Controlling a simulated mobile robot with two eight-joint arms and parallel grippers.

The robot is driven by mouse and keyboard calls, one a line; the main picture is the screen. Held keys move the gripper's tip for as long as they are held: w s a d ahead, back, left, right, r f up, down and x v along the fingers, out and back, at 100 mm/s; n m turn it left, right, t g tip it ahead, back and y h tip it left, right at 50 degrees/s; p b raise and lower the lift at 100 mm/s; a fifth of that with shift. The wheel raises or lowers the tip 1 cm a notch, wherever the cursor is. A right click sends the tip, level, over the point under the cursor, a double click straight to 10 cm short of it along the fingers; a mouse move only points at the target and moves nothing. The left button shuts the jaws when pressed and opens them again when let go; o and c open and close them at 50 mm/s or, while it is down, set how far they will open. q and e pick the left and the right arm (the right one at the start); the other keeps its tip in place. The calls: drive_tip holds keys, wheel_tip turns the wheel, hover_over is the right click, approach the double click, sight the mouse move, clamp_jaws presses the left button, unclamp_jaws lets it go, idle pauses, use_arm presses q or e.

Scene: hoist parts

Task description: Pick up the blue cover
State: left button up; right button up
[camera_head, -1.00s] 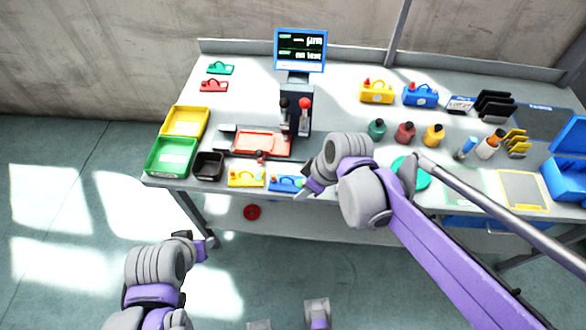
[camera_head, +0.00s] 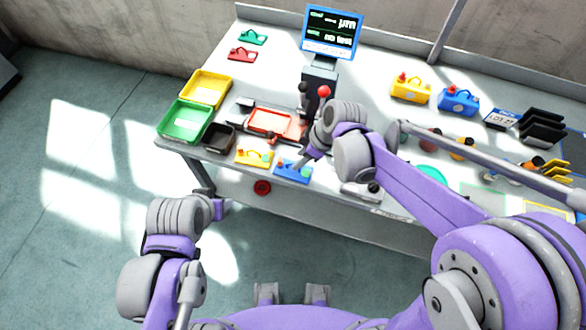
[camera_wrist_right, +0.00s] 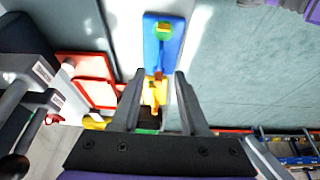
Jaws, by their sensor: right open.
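The blue cover (camera_head: 293,171) lies at the front edge of the table, right of a yellow one (camera_head: 254,158). In the right wrist view the blue cover (camera_wrist_right: 163,45) lies beyond my fingertips, with a green and yellow part on top. My right gripper (camera_head: 309,157) is just above and beside it in the head view, and partly hides that area. In the wrist view the right gripper (camera_wrist_right: 160,76) is open, with a yellow piece showing between its fingers. My left gripper (camera_head: 222,207) hangs over the floor, away from the table; its jaws are too small to read.
A blue lidded box with a handle (camera_head: 459,102) and a yellow one (camera_head: 411,90) stand at the back. A red tray (camera_head: 270,122) and a green bin (camera_head: 186,121) are left of my right arm. A monitor (camera_head: 332,33) stands behind. Black holders (camera_head: 541,128) stand right.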

drive_tip(key=x, duration=0.5)
drive_tip(key=shift+w+a+f, duration=0.1)
drive_tip(key=shift+a+f, duration=0.05)
drive_tip(key=shift+f, duration=0.1)
clamp_jaws()
idle(1.2)
